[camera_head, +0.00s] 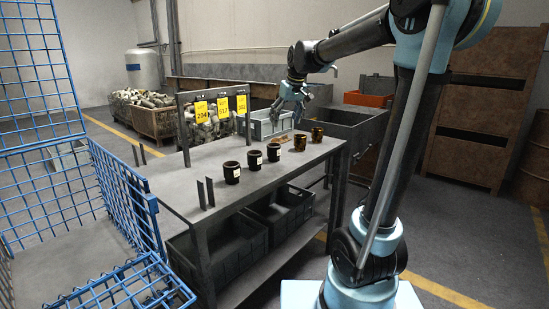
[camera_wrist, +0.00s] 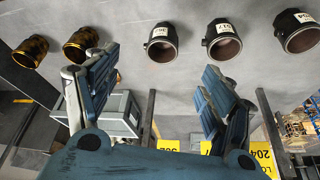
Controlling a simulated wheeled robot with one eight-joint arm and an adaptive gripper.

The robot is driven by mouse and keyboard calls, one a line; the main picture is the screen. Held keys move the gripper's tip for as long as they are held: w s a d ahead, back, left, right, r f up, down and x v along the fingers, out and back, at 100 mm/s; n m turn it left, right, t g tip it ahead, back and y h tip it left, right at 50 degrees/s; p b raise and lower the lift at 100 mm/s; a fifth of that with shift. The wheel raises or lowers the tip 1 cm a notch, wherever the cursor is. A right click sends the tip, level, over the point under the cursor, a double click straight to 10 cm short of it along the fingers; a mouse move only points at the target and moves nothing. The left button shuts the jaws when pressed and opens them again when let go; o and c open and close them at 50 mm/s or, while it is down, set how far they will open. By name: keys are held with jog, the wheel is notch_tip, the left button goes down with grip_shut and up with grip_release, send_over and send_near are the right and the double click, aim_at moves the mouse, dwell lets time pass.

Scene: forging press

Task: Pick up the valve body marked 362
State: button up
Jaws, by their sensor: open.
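The valve body marked 362 (camera_wrist: 160,44) is a dark, open-mouthed cup with a white label, near the top middle of the wrist view. In the head view, a dark labelled cup (camera_head: 273,152) stands third along the bench row, matching it; its number is too small to read there. My gripper (camera_wrist: 157,68) is open and empty, with its two fingers spread left and right below the 362 body in the wrist view. In the head view, my gripper (camera_head: 288,108) hangs above the back of the bench, apart from the cups.
Yellow signs (camera_head: 222,108) and a grey bin (camera_head: 268,124) are along the bench (camera_head: 200,165) back. A blue wire cage (camera_head: 125,195) stands left.

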aim_at(274, 149)
jog(key=x, duration=0.8)
jog(key=w+a+x, duration=0.1)
jog(key=x, duration=0.3)
jog(key=shift+a+r, duration=0.1)
jog(key=shift+a, duration=0.05)
jog(key=shift+x, duration=2.6)
jog(key=shift+s+a, duration=0.1)
jog(key=shift+a, duration=0.05)
jog(key=c, duration=1.3)
